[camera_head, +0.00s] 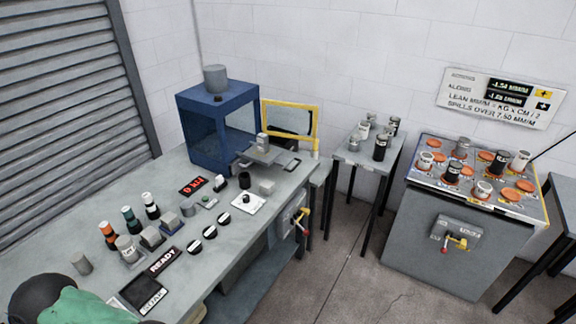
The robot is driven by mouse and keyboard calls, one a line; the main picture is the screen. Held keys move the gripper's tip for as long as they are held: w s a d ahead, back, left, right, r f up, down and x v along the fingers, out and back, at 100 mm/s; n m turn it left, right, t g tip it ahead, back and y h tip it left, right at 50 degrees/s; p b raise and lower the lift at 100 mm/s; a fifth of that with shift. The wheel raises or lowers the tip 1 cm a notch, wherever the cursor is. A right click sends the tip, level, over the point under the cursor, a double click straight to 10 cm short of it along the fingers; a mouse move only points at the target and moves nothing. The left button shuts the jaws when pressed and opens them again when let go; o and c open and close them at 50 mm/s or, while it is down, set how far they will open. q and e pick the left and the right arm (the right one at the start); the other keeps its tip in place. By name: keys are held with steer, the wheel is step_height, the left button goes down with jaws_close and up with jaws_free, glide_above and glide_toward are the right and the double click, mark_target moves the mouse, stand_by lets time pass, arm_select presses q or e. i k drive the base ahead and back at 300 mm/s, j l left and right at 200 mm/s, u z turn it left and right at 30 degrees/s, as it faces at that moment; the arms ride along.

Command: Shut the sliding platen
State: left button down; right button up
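The blue machine (188,130) stands at the far end of the long grey workbench, with clear panels and a grey cylinder on top. A yellow-framed door (316,128) stands swung open on its right side. A flat grey plate, which looks like the sliding platen (280,157), sticks out of the machine's front right over the bench. A small grey block (262,142) stands on it. How far the platen reaches inside is hidden. Neither of my grippers can be made out in the view.
Several bottles, blocks and black knobs crowd the workbench (95,215). A small table (350,157) with canisters stands right of the machine. A grey cabinet (405,245) with orange discs and canisters stands farther right. The floor (350,285) between them is clear.

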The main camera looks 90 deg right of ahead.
mark_target(275, 156)
steer(key=z, duration=3.25)
